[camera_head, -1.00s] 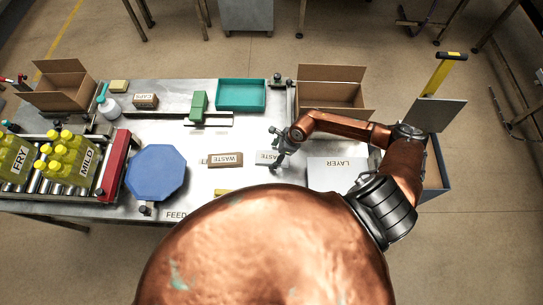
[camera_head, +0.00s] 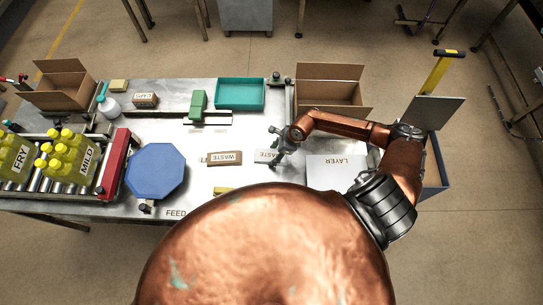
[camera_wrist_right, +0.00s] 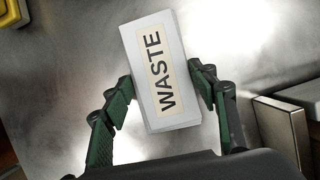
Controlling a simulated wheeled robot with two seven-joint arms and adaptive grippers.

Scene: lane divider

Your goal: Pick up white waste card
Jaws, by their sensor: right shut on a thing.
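The white waste card (camera_wrist_right: 160,70) lies between the fingers of my right gripper (camera_wrist_right: 160,95) in the right wrist view, its WASTE label readable. Both green fingers press on its long sides, so the gripper is shut on it. In the head view the card (camera_head: 265,156) shows partly, with my right gripper (camera_head: 278,150) over its right end. I cannot tell whether the card touches the table. A brown block also labelled WASTE (camera_head: 225,158) lies just left of it. My left gripper is not in view.
A white LAYER sheet (camera_head: 335,172) lies to the right of the card. A blue octagonal plate (camera_head: 156,171) is at left. A teal tray (camera_head: 240,93) and an open cardboard box (camera_head: 330,95) stand at the back. Yellow bottles (camera_head: 70,155) stand at far left.

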